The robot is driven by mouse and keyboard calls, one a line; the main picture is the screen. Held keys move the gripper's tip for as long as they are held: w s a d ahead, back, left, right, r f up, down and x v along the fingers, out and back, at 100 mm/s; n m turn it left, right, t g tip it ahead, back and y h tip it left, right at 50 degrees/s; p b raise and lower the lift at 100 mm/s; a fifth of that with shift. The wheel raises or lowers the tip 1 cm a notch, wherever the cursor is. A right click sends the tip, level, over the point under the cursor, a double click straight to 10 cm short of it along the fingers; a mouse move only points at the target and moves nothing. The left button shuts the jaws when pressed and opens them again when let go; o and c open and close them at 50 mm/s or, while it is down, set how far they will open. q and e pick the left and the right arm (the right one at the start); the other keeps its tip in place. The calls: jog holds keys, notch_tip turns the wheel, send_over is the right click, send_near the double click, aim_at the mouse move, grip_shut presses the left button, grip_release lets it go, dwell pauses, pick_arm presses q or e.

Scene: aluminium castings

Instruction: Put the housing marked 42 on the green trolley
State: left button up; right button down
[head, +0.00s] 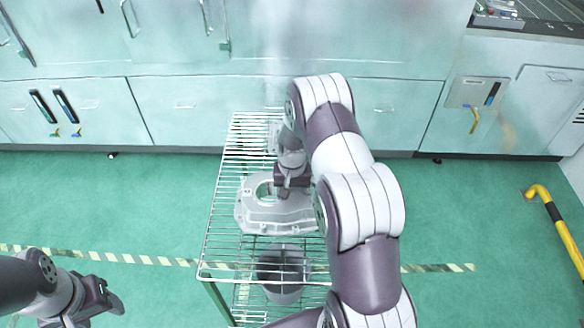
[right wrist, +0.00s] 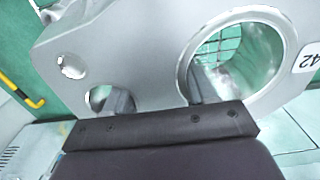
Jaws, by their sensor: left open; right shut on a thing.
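The housing marked 42 (right wrist: 140,45) is a flat grey casting with a large round opening; its white 42 label shows at the right of the right wrist view. It also shows in the head view (head: 262,217), over the wire top of the trolley (head: 222,240), which has green legs. My right gripper (head: 283,190) is shut on the housing, with fingers showing through its openings in the right wrist view (right wrist: 158,97). I cannot tell whether the housing touches the wires. My right arm hides part of the trolley's right side. My left gripper (head: 108,298) is open and empty at the lower left.
A grey round casting (head: 282,292) sits under the wire top. Another grey part, partly hidden by my arm, shows near the far end of the top. Steel cabinets (head: 190,105) stand behind. A yellow rail (head: 555,215) is at the right. The green floor left of the trolley is clear.

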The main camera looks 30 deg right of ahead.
jog(key=s+a+f, duration=0.1)
jog(key=s+a+f+p, duration=0.1)
jog(key=s, duration=0.1)
jog(key=s+a+f+p, duration=0.1)
jog(key=shift+s, duration=0.15)
jog(key=shift+s+a+f, duration=0.1)
jog(key=shift+f, duration=0.3)
notch_tip(320, 180, down, 3)
jog(key=shift+f+p, duration=0.2)
jog(key=shift+p, duration=0.45)
jog(key=shift+f, duration=0.25)
jog(key=shift+c, duration=1.8)
grip_release()
jog(key=shift+s, duration=0.1)
